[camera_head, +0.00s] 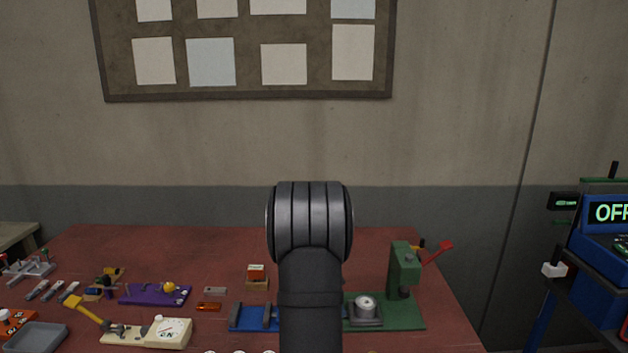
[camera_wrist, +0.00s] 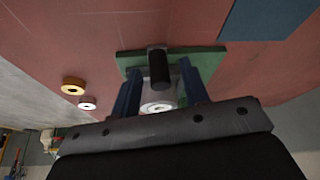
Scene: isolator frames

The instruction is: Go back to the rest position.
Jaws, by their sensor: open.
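My gripper (camera_wrist: 159,72) shows in the wrist view with its two blue fingers apart and nothing gripped between them. It is above the green base (camera_wrist: 208,57) of a press. Between the fingers are a dark upright cylinder (camera_wrist: 160,70) and a silver round part (camera_wrist: 158,107); the gap to them cannot be told. In the head view my arm stands upright in the middle and the gripper is not visible. There the green press (camera_head: 404,265) with a red lever (camera_head: 438,252) stands to the right, the silver round part (camera_head: 365,302) in a grey holder beside it.
The red table (camera_head: 190,251) carries a purple fixture (camera_head: 150,294), a cream device (camera_head: 165,333), a blue fixture (camera_head: 240,318) partly behind my arm, and a grey tray (camera_head: 37,338). A yellow ring (camera_wrist: 73,81) and white ring (camera_wrist: 87,103) lie left in the wrist view. The table's back is clear.

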